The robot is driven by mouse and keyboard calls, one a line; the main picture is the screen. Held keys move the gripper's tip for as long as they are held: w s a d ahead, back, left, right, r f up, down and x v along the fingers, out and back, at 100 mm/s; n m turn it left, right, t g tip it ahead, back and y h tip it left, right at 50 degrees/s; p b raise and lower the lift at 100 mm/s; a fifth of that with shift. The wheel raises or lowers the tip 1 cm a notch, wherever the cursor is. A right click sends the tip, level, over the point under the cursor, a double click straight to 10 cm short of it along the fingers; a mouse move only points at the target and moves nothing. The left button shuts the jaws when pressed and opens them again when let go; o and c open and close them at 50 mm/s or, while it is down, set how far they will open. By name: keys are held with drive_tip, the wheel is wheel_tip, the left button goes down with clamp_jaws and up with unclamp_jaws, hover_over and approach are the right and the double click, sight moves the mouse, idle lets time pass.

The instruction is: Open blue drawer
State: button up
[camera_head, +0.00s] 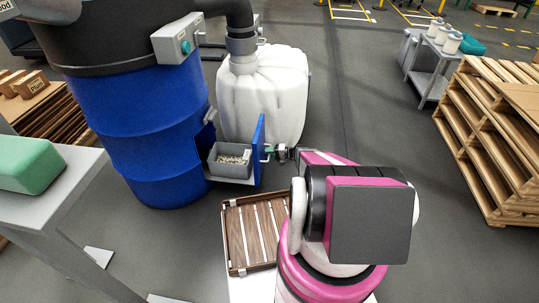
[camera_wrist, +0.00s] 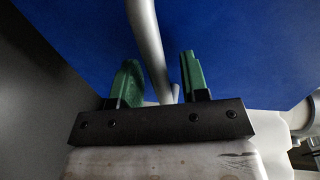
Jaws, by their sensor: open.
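The blue drawer front (camera_head: 259,147) stands well out from the large blue drum (camera_head: 148,125), so the drawer is pulled out. In the wrist view the blue panel (camera_wrist: 235,45) fills the top. A pale grey bar handle (camera_wrist: 147,40) runs between the two green fingers of my gripper (camera_wrist: 160,80). The fingers are apart, one on each side of the bar, with gaps visible. In the head view my gripper (camera_head: 276,153) is at the handle, on the outer side of the drawer front.
A grey bin (camera_head: 214,168) of small pale pieces sits in the drawer. A slatted brown tray (camera_head: 229,238) lies below. A white bulging sack (camera_head: 262,100) stands behind. A grey table (camera_head: 65,185) is at left, wooden pallets (camera_head: 490,150) at right.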

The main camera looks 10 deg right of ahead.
drive_tip(key=v, duration=1)
drive_tip(key=shift+d, duration=0.35)
drive_tip(key=shift+s+r, duration=0.15)
